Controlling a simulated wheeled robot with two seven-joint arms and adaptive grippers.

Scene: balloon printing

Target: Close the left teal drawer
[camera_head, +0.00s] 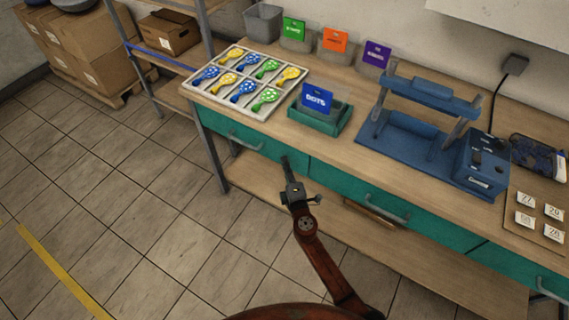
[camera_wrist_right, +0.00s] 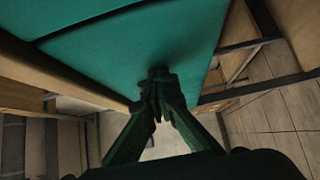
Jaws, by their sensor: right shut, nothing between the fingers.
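The left teal drawer (camera_head: 262,146) is under the left end of the workbench, with a grey bar handle (camera_head: 244,141) on its front. Its front looks close to flush with the bench edge; I cannot tell whether a small gap is left. My right gripper (camera_head: 287,164) is shut and empty at the right part of this drawer front. In the right wrist view, the closed fingertips (camera_wrist_right: 158,80) are against or very near a teal panel (camera_wrist_right: 150,45); contact is unclear. My left gripper is not in view.
A middle teal drawer (camera_head: 400,208) adjoins on the right. A lower shelf (camera_head: 262,184) runs below. The floor at left is clear.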

